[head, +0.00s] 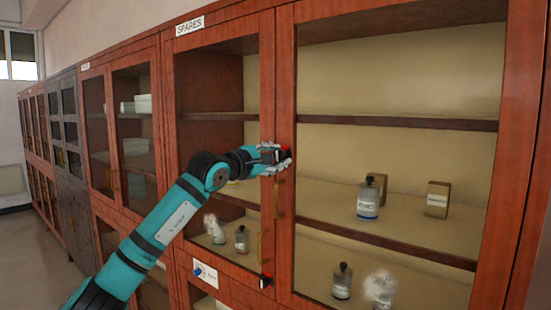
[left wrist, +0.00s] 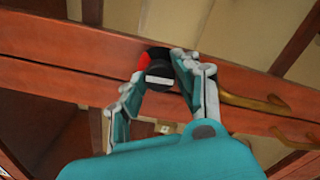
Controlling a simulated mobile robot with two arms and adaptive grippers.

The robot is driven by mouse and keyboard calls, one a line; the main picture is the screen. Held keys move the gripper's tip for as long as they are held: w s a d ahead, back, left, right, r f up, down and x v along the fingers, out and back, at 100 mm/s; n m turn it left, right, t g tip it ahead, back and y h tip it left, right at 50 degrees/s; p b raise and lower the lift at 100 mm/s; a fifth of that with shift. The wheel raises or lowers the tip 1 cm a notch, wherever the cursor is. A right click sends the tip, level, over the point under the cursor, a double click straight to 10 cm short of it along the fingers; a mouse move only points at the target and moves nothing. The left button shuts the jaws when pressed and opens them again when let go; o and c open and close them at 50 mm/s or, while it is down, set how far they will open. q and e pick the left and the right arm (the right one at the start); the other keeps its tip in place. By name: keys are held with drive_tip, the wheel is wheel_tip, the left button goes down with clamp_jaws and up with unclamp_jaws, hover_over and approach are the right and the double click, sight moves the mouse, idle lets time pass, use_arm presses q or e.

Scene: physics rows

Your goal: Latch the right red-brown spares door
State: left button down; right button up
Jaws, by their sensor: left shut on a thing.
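The right red-brown spares door (head: 285,75) has a wooden frame and a large glass pane, and it looks closed or nearly so. A black and red latch (head: 285,151) sits on its left stile. My left gripper (head: 276,160) reaches this latch from the left. In the left wrist view the gripper (left wrist: 160,80) has its fingers on both sides of the latch's black knob (left wrist: 158,79), shut on it. The red part shows beside the knob, partly hidden by a finger. My right gripper is in neither view.
The left spares door (head: 267,85) stands beside it under a SPARES label (head: 189,26). Brass handles (head: 278,200) hang below the latch. A second black and red latch (head: 265,281) is lower down. Bottles (head: 368,200) and a box (head: 437,199) stand behind the glass.

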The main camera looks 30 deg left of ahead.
use_arm(q)
drive_tip(key=shift+m, duration=0.6)
drive_tip(key=c, duration=1)
unclamp_jaws()
drive_tip(key=shift+o, duration=0.2)
drive_tip(key=s, duration=1.2)
drive_tip(key=shift+a, duration=0.4)
